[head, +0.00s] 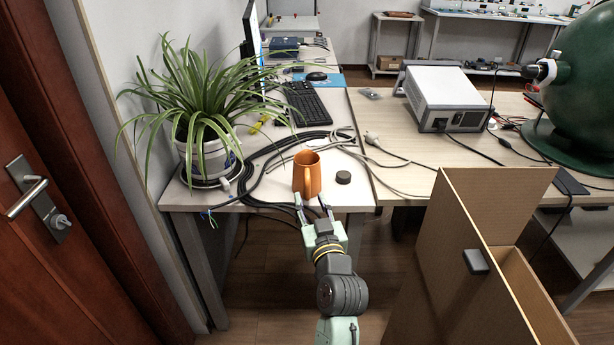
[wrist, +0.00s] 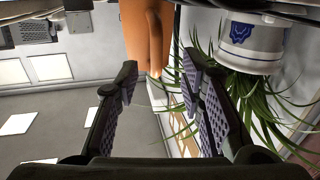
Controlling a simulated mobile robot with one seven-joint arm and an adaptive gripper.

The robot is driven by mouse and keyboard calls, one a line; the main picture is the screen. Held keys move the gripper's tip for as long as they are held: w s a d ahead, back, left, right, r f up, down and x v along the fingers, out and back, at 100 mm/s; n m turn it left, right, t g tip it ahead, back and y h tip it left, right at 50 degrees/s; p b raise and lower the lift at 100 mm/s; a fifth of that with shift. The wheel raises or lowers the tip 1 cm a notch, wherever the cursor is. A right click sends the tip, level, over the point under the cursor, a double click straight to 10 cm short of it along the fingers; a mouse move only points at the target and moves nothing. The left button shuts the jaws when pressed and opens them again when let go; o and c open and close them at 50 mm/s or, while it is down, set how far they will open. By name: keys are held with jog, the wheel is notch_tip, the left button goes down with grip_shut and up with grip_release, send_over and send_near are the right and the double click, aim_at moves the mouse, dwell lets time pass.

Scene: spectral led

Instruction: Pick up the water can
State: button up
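The orange water can (head: 301,175) stands upright near the front edge of the desk, its handle facing my gripper. My gripper (head: 314,207) is open and empty at the front edge of the desk, just short of the can. In the wrist view the can (wrist: 133,35) shows at the top, beyond my open fingertips (wrist: 158,76). The fingers appear apart from the can, with nothing between them.
A potted plant (head: 195,155) stands left of the can; its white pot (wrist: 258,40) shows in the wrist view. A dark round lid-like piece (head: 343,177) lies to the right. Loose cables (head: 262,178) run behind and left. A cardboard box (head: 470,250) stands at the lower right.

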aim_at(308, 191)
jog(key=shift+f+p+x, duration=0.2)
jog(key=shift+p+x, duration=0.95)
jog(key=shift+x, duration=1.95)
jog(key=shift+d, duration=0.2)
jog(key=shift+c, duration=0.3)
grip_shut()
jog(key=shift+r, duration=0.1)
